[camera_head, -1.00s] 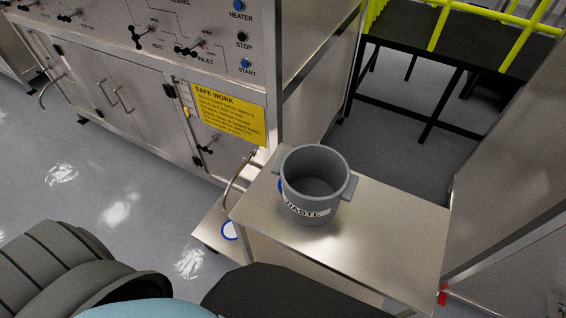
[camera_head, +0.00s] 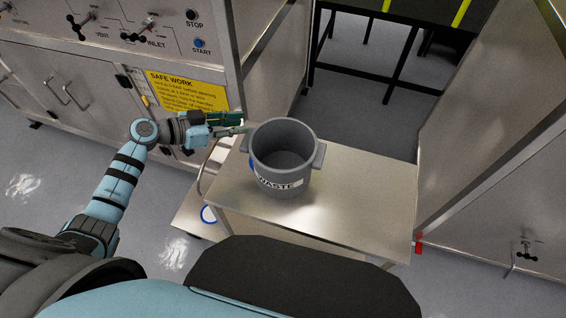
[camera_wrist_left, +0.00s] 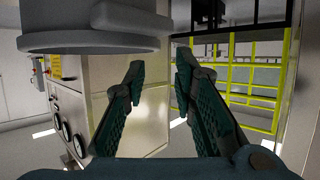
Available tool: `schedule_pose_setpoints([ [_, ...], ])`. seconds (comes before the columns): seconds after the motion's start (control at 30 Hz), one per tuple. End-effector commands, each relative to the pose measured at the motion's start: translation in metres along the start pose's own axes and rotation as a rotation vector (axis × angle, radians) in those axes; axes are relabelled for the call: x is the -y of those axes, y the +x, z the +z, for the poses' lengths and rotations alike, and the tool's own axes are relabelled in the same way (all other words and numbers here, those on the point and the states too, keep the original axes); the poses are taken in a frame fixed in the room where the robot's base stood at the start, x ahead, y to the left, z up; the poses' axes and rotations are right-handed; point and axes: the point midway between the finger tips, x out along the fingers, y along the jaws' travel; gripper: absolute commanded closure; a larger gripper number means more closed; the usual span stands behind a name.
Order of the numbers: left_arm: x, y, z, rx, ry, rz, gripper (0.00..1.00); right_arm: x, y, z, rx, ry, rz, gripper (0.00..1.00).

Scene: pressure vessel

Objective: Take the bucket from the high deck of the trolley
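The grey bucket (camera_head: 283,165) with a "WASTE" label stands upright on the high deck (camera_head: 370,205) of the trolley, toward its left side. A side lug shows at its right. My left gripper (camera_head: 242,123) is beside the bucket's upper left side, its fingers pointing toward it. In the left wrist view the bucket (camera_wrist_left: 90,35) fills the upper left, above and left of the fingers. The two left fingers (camera_wrist_left: 160,62) stand apart with nothing between them. Whether a fingertip touches the bucket cannot be told. My right gripper is not in view.
A steel cabinet with a yellow safety sign (camera_head: 187,90) stands behind and left of the trolley. The trolley's curved handle (camera_head: 203,165) and low deck (camera_head: 185,215) are at its left. A steel panel (camera_head: 480,130) rises at the right. The high deck is clear right of the bucket.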

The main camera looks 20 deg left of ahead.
Motion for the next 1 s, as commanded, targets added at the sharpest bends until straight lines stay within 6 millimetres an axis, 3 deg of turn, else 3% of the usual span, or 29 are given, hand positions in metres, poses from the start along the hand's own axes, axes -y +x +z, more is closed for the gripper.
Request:
schedule_pose_setpoints([
  [0.1, 0.000, 0.030, 0.001, -0.005, -0.003, 0.000, 0.75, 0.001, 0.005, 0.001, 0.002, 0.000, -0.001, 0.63],
  [0.5, -0.007, 0.093, 0.001, -0.004, -0.002, -0.002, 0.75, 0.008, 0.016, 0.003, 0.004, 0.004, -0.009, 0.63],
  [0.73, -0.007, 0.097, 0.000, -0.002, 0.000, -0.002, 0.75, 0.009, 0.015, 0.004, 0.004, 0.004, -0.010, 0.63],
  [0.9, -0.007, 0.097, 0.000, -0.002, 0.000, -0.002, 1.00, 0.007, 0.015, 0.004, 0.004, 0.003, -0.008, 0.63],
  [1.0, -0.007, 0.097, 0.000, -0.002, 0.000, -0.002, 1.00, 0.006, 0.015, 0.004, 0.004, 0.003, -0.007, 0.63],
])
